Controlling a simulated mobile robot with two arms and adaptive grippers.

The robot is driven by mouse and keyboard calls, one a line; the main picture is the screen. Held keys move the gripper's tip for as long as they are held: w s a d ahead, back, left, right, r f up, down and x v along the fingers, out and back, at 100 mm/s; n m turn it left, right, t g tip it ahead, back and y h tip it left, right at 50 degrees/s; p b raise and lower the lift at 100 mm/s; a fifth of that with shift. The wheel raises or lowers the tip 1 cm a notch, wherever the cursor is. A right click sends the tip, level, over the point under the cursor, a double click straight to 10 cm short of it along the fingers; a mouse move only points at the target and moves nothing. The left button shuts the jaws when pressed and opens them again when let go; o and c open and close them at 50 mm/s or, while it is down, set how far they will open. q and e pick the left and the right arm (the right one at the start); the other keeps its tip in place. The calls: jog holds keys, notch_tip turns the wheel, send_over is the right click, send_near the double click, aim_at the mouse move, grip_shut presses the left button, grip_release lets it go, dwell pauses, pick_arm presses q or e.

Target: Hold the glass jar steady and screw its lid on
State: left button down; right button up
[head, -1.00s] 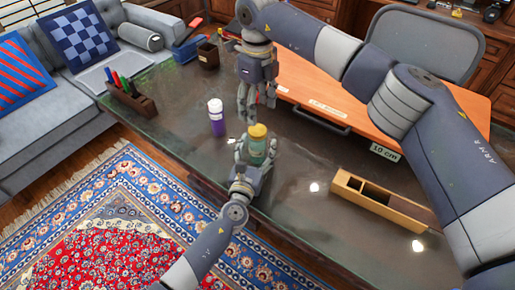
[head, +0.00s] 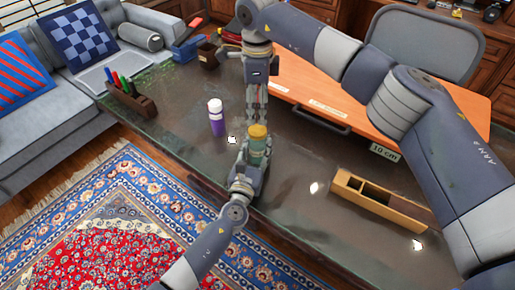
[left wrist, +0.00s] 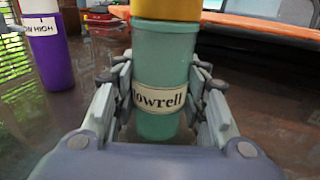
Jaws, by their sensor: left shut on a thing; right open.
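The glass jar (head: 258,148) is teal with a cream label, upright near the desk's front edge. Its yellow lid (head: 258,131) sits on top; I cannot tell how tightly it is on. My left gripper (head: 252,160) is shut on the jar from the front. In the left wrist view the fingers (left wrist: 162,100) flank the jar (left wrist: 160,65) on both sides at its label, and the lid (left wrist: 165,9) is cut off by the top edge. My right gripper (head: 257,112) points down just above the lid, open and empty, apart from it.
A purple bottle with a white cap (head: 216,120) stands left of the jar. A wooden divided box (head: 380,200) lies to the right. A pen holder (head: 132,100) and an orange desk pad (head: 350,100) are farther off. The glossy desk is clear between jar and box.

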aim_at(257, 130)
jog(key=n, duration=0.7)
jog(key=shift+f, duration=4.05)
